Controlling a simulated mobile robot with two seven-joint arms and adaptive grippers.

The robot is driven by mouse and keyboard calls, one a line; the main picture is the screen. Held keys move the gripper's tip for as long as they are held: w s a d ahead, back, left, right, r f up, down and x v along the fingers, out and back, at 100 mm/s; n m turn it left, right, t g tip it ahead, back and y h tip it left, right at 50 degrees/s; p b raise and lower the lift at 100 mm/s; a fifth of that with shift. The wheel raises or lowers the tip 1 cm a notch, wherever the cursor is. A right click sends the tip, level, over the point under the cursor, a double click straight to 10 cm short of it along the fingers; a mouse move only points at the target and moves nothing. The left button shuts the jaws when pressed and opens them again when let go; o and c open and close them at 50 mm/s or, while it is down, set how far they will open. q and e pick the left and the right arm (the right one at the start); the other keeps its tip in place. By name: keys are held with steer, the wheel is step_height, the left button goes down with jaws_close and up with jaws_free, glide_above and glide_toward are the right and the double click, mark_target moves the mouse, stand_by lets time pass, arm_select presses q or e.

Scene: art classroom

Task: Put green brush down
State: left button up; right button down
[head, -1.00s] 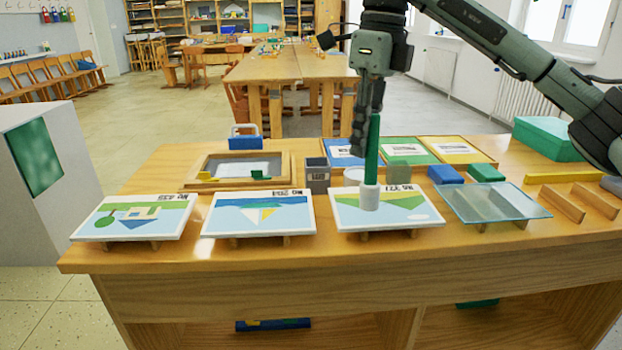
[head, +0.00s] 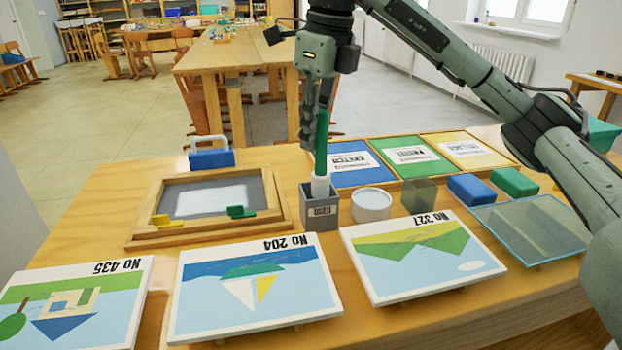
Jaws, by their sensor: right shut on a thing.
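The green brush (head: 321,142) is upright, with its green handle up and its wide white end down. My right gripper (head: 316,128) is shut on the handle. The white end is at the mouth of a grey square holder (head: 320,218) with a label on its front. I cannot tell whether the end is inside the holder or just above it. My left gripper is not in view.
Picture cards No 435 (head: 70,300), No 204 (head: 250,290) and No 327 (head: 420,255) line the front. A wooden frame tray (head: 150,222) lies left of the holder, a white round pot (head: 371,205) right. Coloured trays (head: 362,178) lie behind. A glass plate (head: 530,225) is at right.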

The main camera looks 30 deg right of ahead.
step_height(320, 180, down, 2)
step_height(320, 180, down, 3)
steer(key=shift+f, duration=0.15)
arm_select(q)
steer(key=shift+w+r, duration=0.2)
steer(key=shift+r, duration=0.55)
arm_select(e)
steer(key=shift+f, duration=0.25)
arm_select(q)
steer(key=shift+b, duration=0.3)
arm_select(e)
steer(key=shift+f, duration=0.1)
steer(key=c, duration=1.5)
jaws_free()
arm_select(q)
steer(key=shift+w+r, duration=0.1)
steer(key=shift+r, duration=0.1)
arm_select(e)
steer(key=shift+o, duration=0.2)
